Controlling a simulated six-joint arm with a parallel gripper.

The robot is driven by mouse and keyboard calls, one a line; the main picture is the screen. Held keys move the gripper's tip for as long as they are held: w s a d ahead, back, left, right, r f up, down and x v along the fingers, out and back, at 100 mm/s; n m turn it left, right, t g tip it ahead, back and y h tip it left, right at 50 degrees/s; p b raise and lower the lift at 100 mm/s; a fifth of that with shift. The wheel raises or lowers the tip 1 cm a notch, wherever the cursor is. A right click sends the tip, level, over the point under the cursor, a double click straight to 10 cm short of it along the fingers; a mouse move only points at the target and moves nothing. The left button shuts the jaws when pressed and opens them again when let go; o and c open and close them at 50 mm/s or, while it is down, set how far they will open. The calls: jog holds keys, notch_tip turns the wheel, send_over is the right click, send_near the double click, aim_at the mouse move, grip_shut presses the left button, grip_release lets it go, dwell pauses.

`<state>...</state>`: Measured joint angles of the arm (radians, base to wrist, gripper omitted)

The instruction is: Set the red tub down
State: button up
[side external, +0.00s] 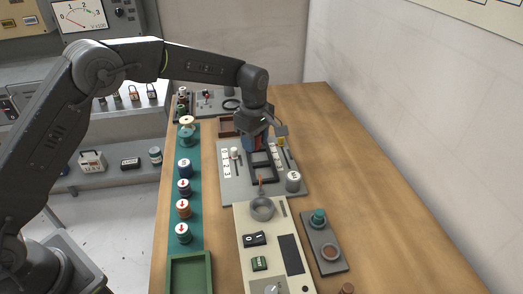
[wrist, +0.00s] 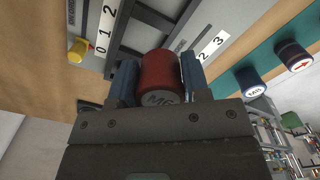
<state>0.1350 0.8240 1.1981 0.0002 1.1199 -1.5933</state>
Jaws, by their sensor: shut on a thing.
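The red tub (wrist: 160,72) shows in the wrist view, with a grey end marked with dark letters facing the camera. My gripper (wrist: 161,80) is shut on it, with one blue finger pad on each side. In the side view my gripper (side external: 256,141) is low over the grey panel (side external: 232,187) with dark frames and numbered white strips. The tub is mostly hidden there by the fingers. I cannot tell whether the tub touches the panel.
A teal strip (side external: 196,225) with several small tubs and spools runs along the left. A green tray (side external: 189,272) is at the near left. A cream panel (side external: 262,240) with a round grey cup (side external: 262,208) lies nearer. The wooden bench (side external: 370,215) is mostly clear on the right.

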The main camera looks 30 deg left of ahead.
jog(key=s+a+r, duration=0.3)
jog(key=a+r, duration=0.3)
jog(key=a, duration=0.3)
send_near(259, 159)
jog(key=shift+w+f, duration=0.1)
jog(key=shift+f, duration=2.95)
jog(key=shift+f, duration=0.2)
jog(key=shift+f, duration=0.4)
